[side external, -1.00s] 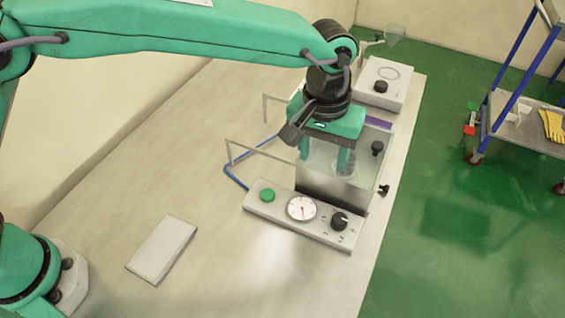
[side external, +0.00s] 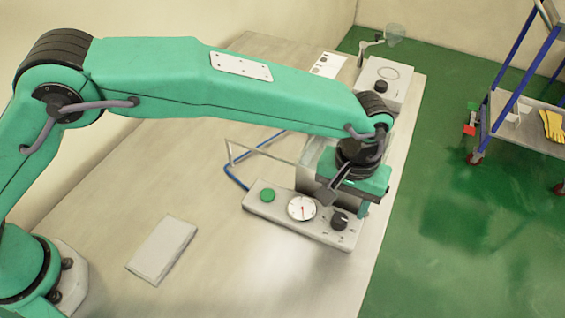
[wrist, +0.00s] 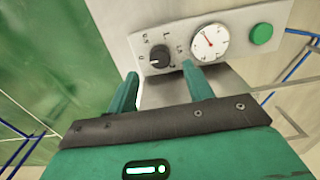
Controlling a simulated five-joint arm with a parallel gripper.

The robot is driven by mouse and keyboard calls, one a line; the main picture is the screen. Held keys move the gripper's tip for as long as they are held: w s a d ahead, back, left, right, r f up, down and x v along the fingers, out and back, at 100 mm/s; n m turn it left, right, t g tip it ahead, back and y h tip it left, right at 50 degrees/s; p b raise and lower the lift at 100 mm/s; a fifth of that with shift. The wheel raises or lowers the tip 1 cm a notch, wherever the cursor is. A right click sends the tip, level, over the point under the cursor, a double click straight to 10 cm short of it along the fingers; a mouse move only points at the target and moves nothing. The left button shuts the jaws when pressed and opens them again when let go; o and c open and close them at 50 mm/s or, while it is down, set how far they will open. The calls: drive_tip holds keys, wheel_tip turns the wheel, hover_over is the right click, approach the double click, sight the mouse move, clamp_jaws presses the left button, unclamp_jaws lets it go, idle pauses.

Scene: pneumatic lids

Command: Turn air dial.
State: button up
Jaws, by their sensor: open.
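The air dial (side external: 340,221) is a black round knob at the right end of a light grey control panel (side external: 263,210). In the wrist view the dial (wrist: 159,56) has a white pointer line and printed marks around it. A white gauge (side external: 301,208) with a red needle and a green button (side external: 267,195) sit on the same panel. My gripper (wrist: 160,82) is open and empty. Its two fingers point toward the panel, with the dial a little beyond and between the fingertips. In the side view my gripper (side external: 362,205) is above and behind the dial, partly hidden by my wrist.
A clear-walled enclosure (side external: 240,150) stands behind the panel, mostly covered by my arm. A grey box with a black knob (side external: 388,80) is at the back. A flat grey block (side external: 162,250) lies on the left. A blue trolley (side external: 525,110) stands on the green floor.

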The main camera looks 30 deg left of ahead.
sight(340, 218)
drive_tip(key=shift+f, duration=2.6)
drive_tip(key=shift+c, duration=0.3)
drive_tip(key=c, duration=0.9)
